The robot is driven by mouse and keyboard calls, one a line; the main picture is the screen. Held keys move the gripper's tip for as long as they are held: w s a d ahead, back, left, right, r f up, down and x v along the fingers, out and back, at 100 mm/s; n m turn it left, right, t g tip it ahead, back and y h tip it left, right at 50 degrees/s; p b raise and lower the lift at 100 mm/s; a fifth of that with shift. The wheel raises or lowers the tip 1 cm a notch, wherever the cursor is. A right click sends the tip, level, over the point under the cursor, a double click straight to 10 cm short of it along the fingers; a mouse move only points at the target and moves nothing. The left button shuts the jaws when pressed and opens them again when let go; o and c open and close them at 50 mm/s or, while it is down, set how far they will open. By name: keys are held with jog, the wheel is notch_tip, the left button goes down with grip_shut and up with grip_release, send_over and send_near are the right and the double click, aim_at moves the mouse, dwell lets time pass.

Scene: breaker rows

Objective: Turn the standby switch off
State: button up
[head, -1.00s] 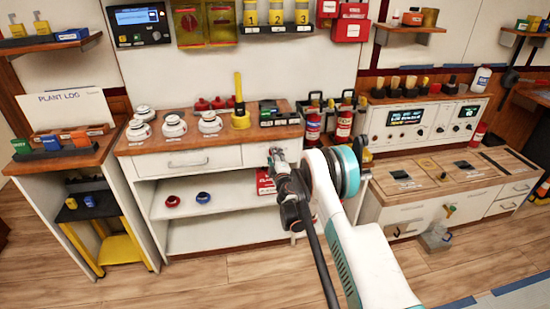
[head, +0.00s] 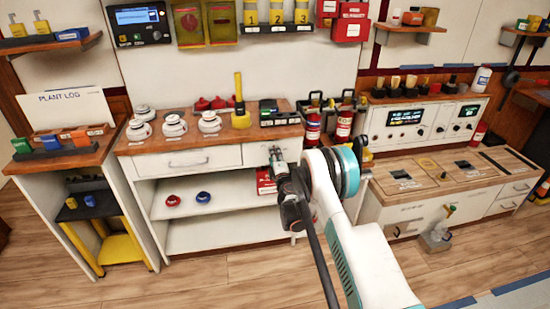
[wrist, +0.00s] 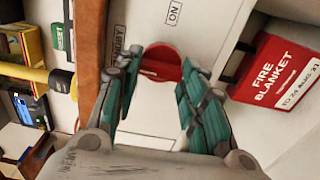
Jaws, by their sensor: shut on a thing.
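In the wrist view, the standby switch (wrist: 160,62) shows as a round red piece on a white panel (wrist: 200,22). A label reading STANDBY stands to its left and one reading ON above it. In the head view, my gripper (head: 276,158) is at the right end of the drawer cabinet's front, and the switch is hidden there.
A red fire blanket box (wrist: 275,72) is close to the right of my fingers in the wrist view. The wooden counter edge (wrist: 92,50) runs close on the left. Fire extinguishers (head: 343,128) stand right of the cabinet (head: 200,162). The floor in front is clear.

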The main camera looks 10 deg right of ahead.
jog(key=o, duration=1.1)
jog(key=shift+a, duration=0.1)
jog(key=shift+c, duration=0.2)
jog(key=shift+s, duration=0.15)
jog(key=s, duration=0.7)
jog(key=shift+s, duration=0.15)
